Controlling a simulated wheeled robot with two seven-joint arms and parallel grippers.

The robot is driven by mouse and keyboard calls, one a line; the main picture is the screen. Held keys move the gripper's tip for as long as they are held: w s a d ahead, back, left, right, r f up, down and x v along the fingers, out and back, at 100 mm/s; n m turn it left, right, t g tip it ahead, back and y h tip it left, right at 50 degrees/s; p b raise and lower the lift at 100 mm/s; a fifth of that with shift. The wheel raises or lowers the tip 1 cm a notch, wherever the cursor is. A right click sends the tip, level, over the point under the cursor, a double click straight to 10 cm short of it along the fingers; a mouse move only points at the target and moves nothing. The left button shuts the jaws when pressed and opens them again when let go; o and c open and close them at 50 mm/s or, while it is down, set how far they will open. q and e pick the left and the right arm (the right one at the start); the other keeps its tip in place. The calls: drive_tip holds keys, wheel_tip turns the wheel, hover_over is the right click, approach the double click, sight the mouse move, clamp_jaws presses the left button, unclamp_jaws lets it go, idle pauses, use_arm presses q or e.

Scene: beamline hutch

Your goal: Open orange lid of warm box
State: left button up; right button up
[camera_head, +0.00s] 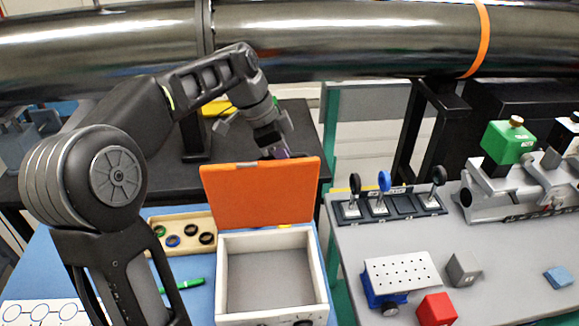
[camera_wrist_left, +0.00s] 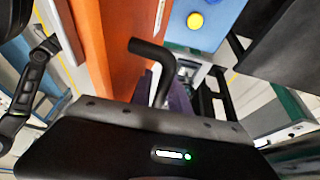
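The warm box (camera_head: 222,275) is a white open-topped box with a grey, empty-looking interior on the blue mat. Its orange lid (camera_head: 262,195) stands raised at the box's back edge, its flat face toward the head camera. My left gripper (camera_head: 278,152) is at the lid's top edge, with its fingertips partly hidden behind it. In the left wrist view the orange lid (camera_wrist_left: 120,40) runs along the left, and a black bent bar (camera_wrist_left: 156,62) lies beside it, close to purple finger parts (camera_wrist_left: 180,100). The finger gap is not clear. My right gripper is out of view.
A tray of small rings (camera_head: 185,236) and a green pen (camera_head: 183,285) lie left of the box. A grey bench at right holds a perforated block (camera_head: 402,272), a red cube (camera_head: 436,309) and post-mounted optics (camera_head: 384,190). A large metal pipe (camera_head: 330,40) crosses behind.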

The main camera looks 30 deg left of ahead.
use_arm(q)
drive_tip(key=v, duration=0.4)
drive_tip(key=shift+a+r, duration=0.1)
drive_tip(key=shift+r, duration=0.1)
drive_tip(key=shift+p+v, duration=0.85)
drive_tip(key=shift+s+a+r+p, duration=0.2)
drive_tip(key=shift+r+p, duration=0.25)
drive_tip(key=shift+p, duration=0.1)
drive_tip(key=shift+f, duration=0.1)
drive_tip(key=shift+w+d, duration=0.1)
